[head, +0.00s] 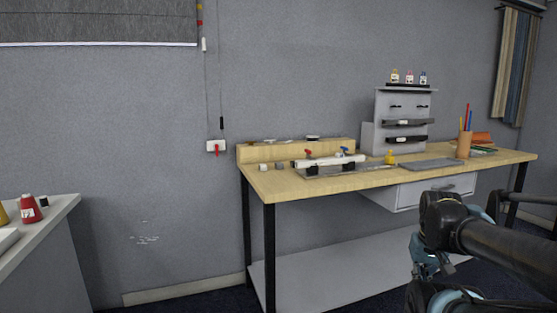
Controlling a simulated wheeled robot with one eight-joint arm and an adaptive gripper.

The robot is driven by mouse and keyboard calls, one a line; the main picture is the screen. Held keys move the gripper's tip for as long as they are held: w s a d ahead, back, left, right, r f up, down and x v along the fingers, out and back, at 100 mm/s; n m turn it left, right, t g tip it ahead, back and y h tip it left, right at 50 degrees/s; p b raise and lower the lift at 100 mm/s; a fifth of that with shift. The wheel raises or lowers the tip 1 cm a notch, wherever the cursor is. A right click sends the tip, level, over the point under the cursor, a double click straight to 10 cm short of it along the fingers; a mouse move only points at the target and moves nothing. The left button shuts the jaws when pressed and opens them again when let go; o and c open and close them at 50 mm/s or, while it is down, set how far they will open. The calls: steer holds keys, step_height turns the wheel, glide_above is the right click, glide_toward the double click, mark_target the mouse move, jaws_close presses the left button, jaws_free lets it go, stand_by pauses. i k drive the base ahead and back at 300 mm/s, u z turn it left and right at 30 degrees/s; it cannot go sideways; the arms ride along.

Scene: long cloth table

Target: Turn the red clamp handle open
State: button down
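The small red clamp handle (308,153) stands at the left part of a clamp fixture on the wooden table. A blue handle (343,150) stands to its right on the same fixture. A white bar (328,162) lies along the fixture, above a grey base plate (345,171). How the red handle is turned is too small to tell. My gripper (425,268) is at the lower right, in front of the table and apart from the handles. Its fingers are dark and partly hidden by my arm, so its opening cannot be made out.
The wooden table (275,188) has a drawer (434,192) and a low shelf. A grey rack (402,118) and a pencil cup (463,145) stand on it. A white wall box (216,146) with a red part hangs left. A counter with thread spools (30,208) is far left.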

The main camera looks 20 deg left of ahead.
mark_target(309, 152)
steer(key=u, duration=0.35)
steer(key=k, duration=0.95)
steer(key=u, duration=0.3)
steer(key=i, duration=1)
steer(key=u, duration=0.05)
steer(key=k, duration=0.6)
steer(key=u, duration=0.25)
steer(key=i, duration=1)
steer(key=z, duration=0.05)
